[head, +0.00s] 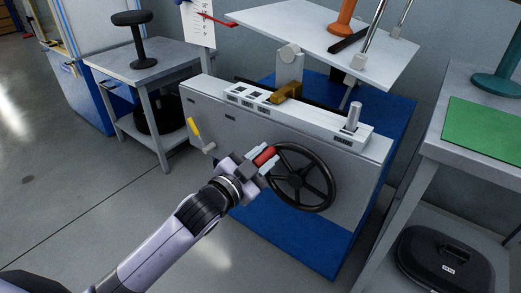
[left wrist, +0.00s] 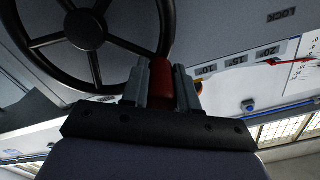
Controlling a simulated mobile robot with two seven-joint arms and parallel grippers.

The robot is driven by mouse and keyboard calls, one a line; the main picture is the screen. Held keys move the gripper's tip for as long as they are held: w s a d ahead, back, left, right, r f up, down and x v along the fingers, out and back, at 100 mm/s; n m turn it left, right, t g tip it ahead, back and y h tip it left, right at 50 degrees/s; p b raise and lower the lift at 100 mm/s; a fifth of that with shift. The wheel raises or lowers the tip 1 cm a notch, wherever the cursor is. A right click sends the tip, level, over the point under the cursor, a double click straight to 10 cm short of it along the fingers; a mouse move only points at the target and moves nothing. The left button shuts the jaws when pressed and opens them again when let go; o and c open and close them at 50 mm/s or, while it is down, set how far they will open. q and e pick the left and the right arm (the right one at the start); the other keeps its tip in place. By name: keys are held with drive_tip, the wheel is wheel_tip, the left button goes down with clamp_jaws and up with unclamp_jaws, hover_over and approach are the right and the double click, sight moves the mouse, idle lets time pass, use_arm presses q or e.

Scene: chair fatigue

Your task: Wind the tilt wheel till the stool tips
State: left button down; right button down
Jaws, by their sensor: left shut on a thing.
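The black spoked tilt wheel (head: 302,178) is on the front of the grey machine. A red grip (head: 265,154) sits at the wheel's upper left rim. My left gripper (head: 261,164) is shut on this red grip, which also shows between its fingers in the left wrist view (left wrist: 181,85). The wheel (left wrist: 86,29) fills the upper left there. An orange stool (head: 344,21) stands on the pale platform (head: 285,22) above the machine; its top is cut off by the frame. My right gripper is not in view.
A brass block (head: 287,92) and a metal peg (head: 353,116) are on the machine's top. A red pointer (head: 216,21) crosses a scale card. Tables stand on both sides; the left floor is clear.

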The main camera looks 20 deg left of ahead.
use_arm(q)
drive_tip(key=shift+d+r, duration=0.1)
drive_tip(key=shift+d, duration=0.05)
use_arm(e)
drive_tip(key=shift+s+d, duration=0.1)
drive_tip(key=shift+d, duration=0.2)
use_arm(q)
drive_tip(key=c, duration=0.9)
unclamp_jaws()
drive_tip(key=shift+o, duration=0.2)
drive_tip(key=shift+s, duration=0.1)
drive_tip(key=p+v, duration=0.1)
drive_tip(key=v, duration=0.6)
drive_tip(key=shift+p, duration=0.4)
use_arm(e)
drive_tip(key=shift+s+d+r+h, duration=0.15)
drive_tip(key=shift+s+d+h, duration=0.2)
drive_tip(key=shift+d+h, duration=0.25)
use_arm(q)
drive_tip(key=shift+r, duration=0.1)
